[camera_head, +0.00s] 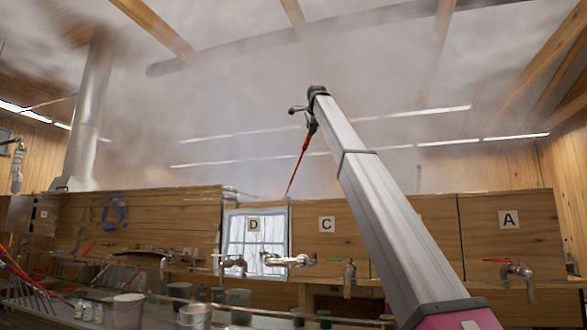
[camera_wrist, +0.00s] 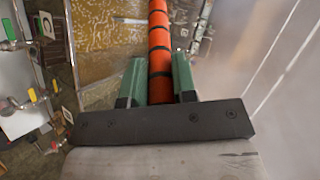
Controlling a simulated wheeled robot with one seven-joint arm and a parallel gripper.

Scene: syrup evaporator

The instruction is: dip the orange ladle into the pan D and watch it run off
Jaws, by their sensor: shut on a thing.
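My gripper (camera_head: 311,124) is high above the evaporator at the end of my raised arm. In the wrist view its green fingers (camera_wrist: 159,78) are shut on the orange ladle (camera_wrist: 159,40), whose handle has black bands. In the head view the ladle (camera_head: 301,161) hangs down at a slant to the left. Its lower end meets the top edge of the front near the D label, and its bowl is hidden in both views. Pan D (camera_head: 270,237) bears a D label and shows a window-like reflection. I cannot tell whether the bowl touches liquid.
Panels marked C (camera_head: 327,224) and A (camera_head: 509,219) stand to the right, with taps along the front. White buckets (camera_head: 128,311) and jars stand at lower left. A stovepipe (camera_head: 92,110) rises at left. Steam blurs the room above. Amber, bubbly liquid (camera_wrist: 105,32) shows beside the ladle.

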